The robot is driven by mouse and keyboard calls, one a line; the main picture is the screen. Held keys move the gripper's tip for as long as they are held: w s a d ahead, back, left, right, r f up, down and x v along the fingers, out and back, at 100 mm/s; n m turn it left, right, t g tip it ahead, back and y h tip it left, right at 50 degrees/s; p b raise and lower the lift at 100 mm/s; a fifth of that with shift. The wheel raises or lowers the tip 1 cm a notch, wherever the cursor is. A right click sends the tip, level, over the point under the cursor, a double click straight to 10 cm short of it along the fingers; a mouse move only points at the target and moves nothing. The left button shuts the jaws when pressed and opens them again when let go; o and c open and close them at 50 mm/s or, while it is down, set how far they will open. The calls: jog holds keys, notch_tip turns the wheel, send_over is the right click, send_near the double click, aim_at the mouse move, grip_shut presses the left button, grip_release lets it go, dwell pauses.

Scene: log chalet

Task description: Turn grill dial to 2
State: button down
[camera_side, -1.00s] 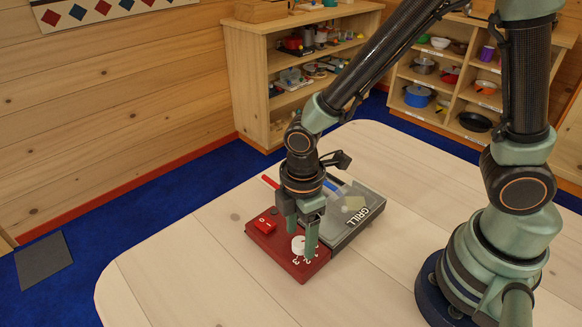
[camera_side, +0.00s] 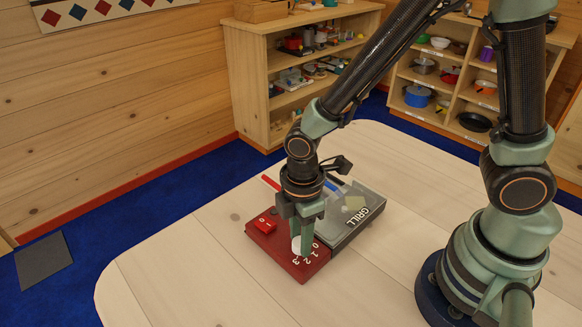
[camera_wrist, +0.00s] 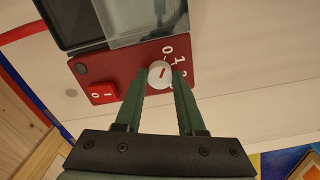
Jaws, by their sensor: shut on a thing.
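The grill (camera_side: 355,207) lies on the table, with a dark tray and clear lid beside a red control panel (camera_side: 270,240). The round white dial (camera_wrist: 160,75) on the panel carries a short red pointer line. White numbers run along one side of the dial; 0, 1 and 2 show in the wrist view, and 3 shows in the side view. Which number the pointer marks is hard to tell. My gripper (camera_side: 301,248) points down over the panel, its two green fingers shut on the dial from both sides. In the side view they partly hide it.
A red rocker switch (camera_wrist: 103,92) marked 0 and 1 sits on the same panel, next to the dial. Shelves with cookware (camera_side: 420,97) stand beyond the table.

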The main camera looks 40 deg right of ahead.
jog(key=m, duration=1.1)
jog(key=shift+m, duration=0.3)
jog(key=shift+r+m, duration=0.1)
jog(key=shift+m, duration=1.6)
jog(key=shift+w, duration=0.1)
jog(key=c, duration=0.5)
grip_release()
